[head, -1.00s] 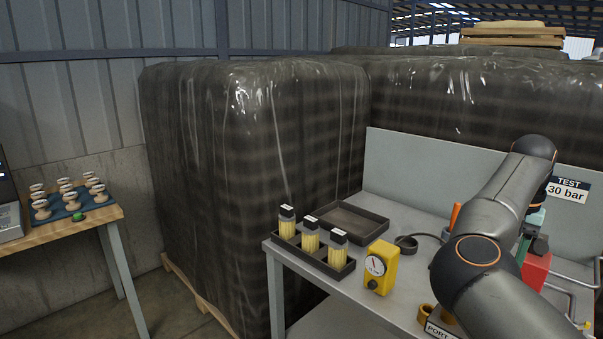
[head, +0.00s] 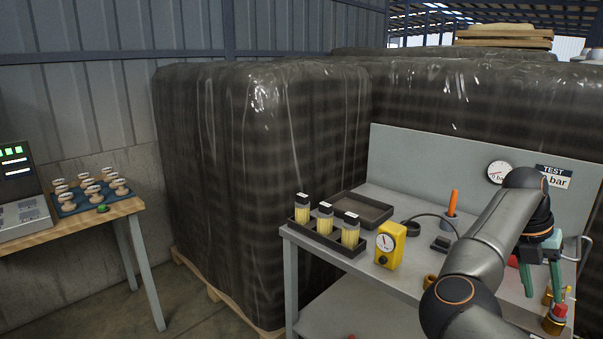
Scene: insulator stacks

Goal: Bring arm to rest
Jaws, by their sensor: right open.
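My right arm (head: 478,255) comes in from the lower right and reaches over the grey test bench (head: 400,275). My right gripper (head: 543,288) hangs fingers down at the right side of the bench. Its green fingers are apart, and I see nothing held between them. A brass fitting with a red top (head: 556,318) is just below and right of the fingers; I cannot tell whether they touch. Another red object (head: 513,261) is partly hidden behind my arm. My left gripper is out of view.
On the bench are a rack of yellow-filled vials (head: 326,220), a dark empty tray (head: 365,208), a yellow gauge box (head: 390,245) and an orange-handled tool (head: 453,203). A wooden table (head: 110,211) with insulators stands left. Wrapped stacks (head: 260,170) stand behind.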

